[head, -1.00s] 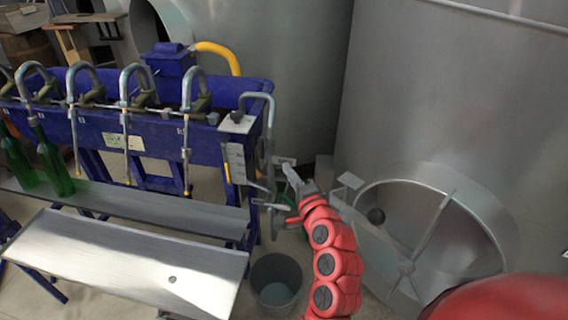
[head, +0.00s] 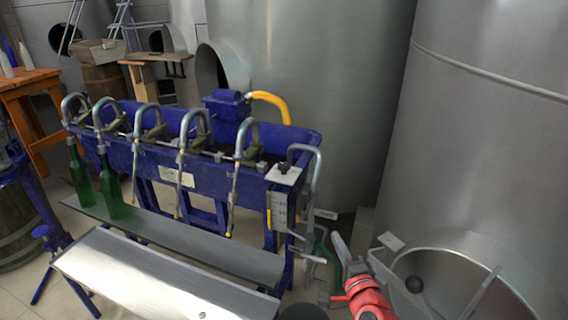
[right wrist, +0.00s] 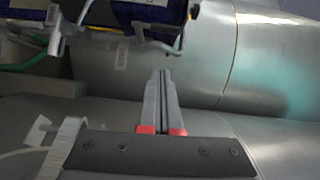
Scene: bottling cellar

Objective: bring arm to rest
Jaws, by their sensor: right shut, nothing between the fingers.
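My right arm is red and comes in at the bottom right of the head view. Its gripper (head: 337,246) is in front of the tanks, just right of the blue filling machine's end. In the right wrist view the two grey fingers of the right gripper (right wrist: 162,73) lie together, shut and empty. Part of the machine shows above them there. My left gripper is not in either view.
The blue bottling machine (head: 213,176) has several curved spouts, with two green bottles (head: 111,190) at its left end. Metal shelves (head: 150,275) stand in front. A large steel tank (head: 490,150) with a round hatch (head: 450,280) fills the right side. A bucket (head: 303,312) is below.

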